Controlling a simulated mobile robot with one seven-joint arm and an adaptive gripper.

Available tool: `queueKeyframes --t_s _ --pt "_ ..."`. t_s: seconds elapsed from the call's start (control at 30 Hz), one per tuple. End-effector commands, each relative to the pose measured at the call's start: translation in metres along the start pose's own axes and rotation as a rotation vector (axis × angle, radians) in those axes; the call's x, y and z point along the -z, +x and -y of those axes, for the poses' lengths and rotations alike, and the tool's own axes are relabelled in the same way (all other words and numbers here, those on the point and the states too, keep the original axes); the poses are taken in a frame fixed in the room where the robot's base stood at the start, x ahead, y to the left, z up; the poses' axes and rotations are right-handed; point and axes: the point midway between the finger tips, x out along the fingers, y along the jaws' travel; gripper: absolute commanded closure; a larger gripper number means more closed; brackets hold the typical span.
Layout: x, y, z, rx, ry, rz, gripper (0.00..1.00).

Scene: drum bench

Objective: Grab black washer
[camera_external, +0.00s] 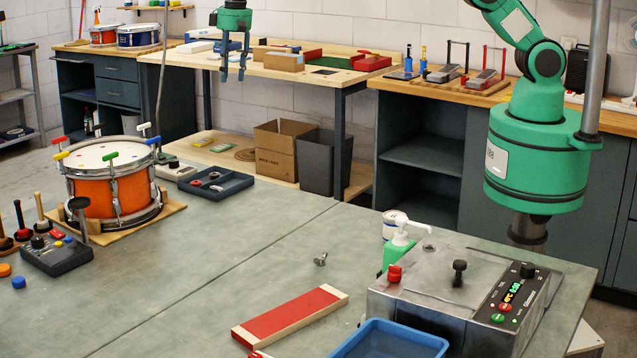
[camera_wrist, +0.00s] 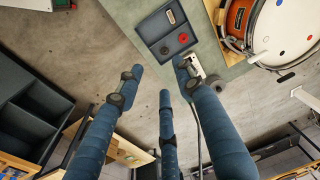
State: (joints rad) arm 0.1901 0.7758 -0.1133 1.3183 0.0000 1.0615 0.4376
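A small dark round piece (camera_wrist: 164,50), which looks like the black washer, lies in the dark tray (camera_wrist: 150,27) on the grey-green bench. A red ring (camera_wrist: 183,38) lies beside it in the wrist view. The tray (camera_external: 235,187) also shows in the external view, right of the orange drum, but its small contents are hard to tell apart there. My gripper (camera_external: 233,74) hangs in the air, beyond the bench's far edge in the picture. In the wrist view its blue fingers (camera_wrist: 158,77) are spread apart with nothing between them.
A small grey device (camera_external: 177,171) sits beside the tray. A cardboard box (camera_external: 285,150) and a dark bin (camera_external: 324,160) stand behind. The bench's middle is mostly clear.

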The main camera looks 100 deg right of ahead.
Motion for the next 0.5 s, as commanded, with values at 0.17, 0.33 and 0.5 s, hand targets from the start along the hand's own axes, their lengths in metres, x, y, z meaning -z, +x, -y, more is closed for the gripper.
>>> queueKeyframes --t_s 0.17,0.33,0.5 --pt "0.024 0.046 -0.002 -0.013 0.040 0.025 0.63" --pt "0.043 0.091 -0.005 -0.025 0.078 0.047 0.63" --pt "0.058 0.135 -0.011 -0.036 0.116 0.065 0.63"
